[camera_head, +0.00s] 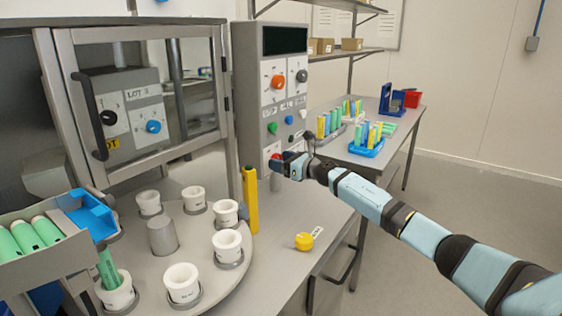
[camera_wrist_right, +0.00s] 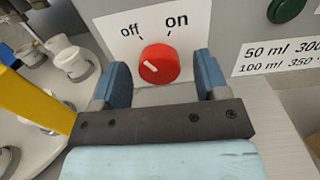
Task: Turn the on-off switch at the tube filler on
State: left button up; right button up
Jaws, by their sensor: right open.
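The on-off switch is a round red knob (camera_wrist_right: 159,65) on a white plate marked "off" and "on", low on the grey control panel (camera_head: 248,110). Its white mark points up and left, to the "off" side. My right gripper (camera_wrist_right: 160,72) is open, with one blue finger on each side of the knob; there are visible gaps between fingers and knob. In the head view my right gripper (camera_head: 284,163) is at the panel's lower part and partly hides the red knob (camera_head: 274,157). My left gripper is not in view.
A yellow post (camera_head: 250,200) stands just left of the panel's lower part. A turntable (camera_head: 200,262) carries several white cups. A yellow round object (camera_head: 304,241) with a label lies on the table. Other knobs (camera_head: 279,81) and buttons sit higher on the panel.

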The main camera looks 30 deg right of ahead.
jog(key=shift+w, duration=0.1)
jog(key=c, duration=0.9)
jog(key=shift+c, duration=0.2)
pick_arm(q)
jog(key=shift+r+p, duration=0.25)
jog(key=shift+p, duration=0.05)
pick_arm(e)
jog(key=shift+a+m, duration=0.1)
jog(key=shift+m, duration=0.2)
pick_arm(q)
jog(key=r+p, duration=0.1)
jog(key=p, duration=0.1)
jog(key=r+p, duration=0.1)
jog(key=p, duration=0.1)
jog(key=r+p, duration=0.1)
jog(key=p, duration=0.2)
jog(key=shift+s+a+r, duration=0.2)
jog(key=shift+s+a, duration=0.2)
pick_arm(e)
jog(key=m, duration=1.1)
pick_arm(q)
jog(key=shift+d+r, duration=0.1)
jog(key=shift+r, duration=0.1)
pick_arm(e)
jog(key=shift+m, duration=0.3)
